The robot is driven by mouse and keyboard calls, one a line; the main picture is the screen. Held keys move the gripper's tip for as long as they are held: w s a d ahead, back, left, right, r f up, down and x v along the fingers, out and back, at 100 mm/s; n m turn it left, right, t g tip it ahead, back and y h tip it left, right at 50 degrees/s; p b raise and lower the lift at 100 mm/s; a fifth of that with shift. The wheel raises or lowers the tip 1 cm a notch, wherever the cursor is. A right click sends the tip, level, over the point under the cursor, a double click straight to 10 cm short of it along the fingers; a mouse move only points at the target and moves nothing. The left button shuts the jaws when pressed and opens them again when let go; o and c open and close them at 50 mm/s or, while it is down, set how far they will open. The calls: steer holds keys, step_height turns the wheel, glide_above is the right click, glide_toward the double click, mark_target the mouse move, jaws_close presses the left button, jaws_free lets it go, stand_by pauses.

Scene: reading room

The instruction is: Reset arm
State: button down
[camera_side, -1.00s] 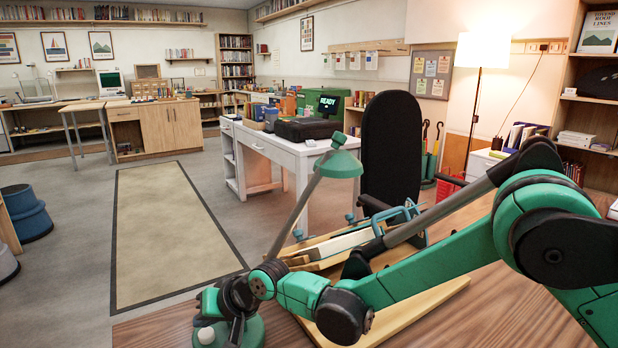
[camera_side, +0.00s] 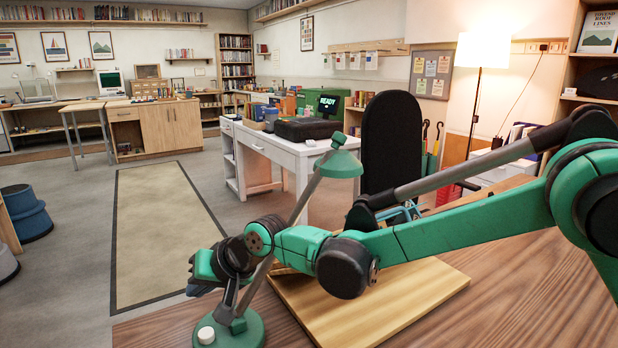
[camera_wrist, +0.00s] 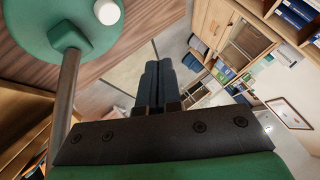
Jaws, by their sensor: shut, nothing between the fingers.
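My gripper (camera_side: 194,291) hangs at the end of my green arm, just above and left of the desk lamp's base in the side view. In the wrist view its two dark fingers (camera_wrist: 158,68) lie side by side, closed, with nothing between them. They point out past the wooden table's edge towards the floor.
A green desk lamp (camera_side: 340,165) stands close by my wrist; its base (camera_wrist: 60,22) and pole fill the wrist view's left. A light wooden board (camera_side: 395,307) lies on the table (camera_side: 510,305), and my arm hides most of a blue-handled object behind it. The table's front right is clear.

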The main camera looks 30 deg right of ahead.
steer(key=s+d+r+h, duration=0.1)
steer(key=s+d+h, duration=0.1)
steer(key=s+d, duration=0.7)
steer(key=s+d+r+n+h, duration=0.1)
steer(key=s+d+r+h, duration=0.1)
steer(key=s+d, duration=0.7)
steer(key=d, duration=0.5)
steer(key=shift+d+n+h, duration=0.3)
steer(key=shift+d+h, duration=0.1)
steer(key=shift+s, duration=0.1)
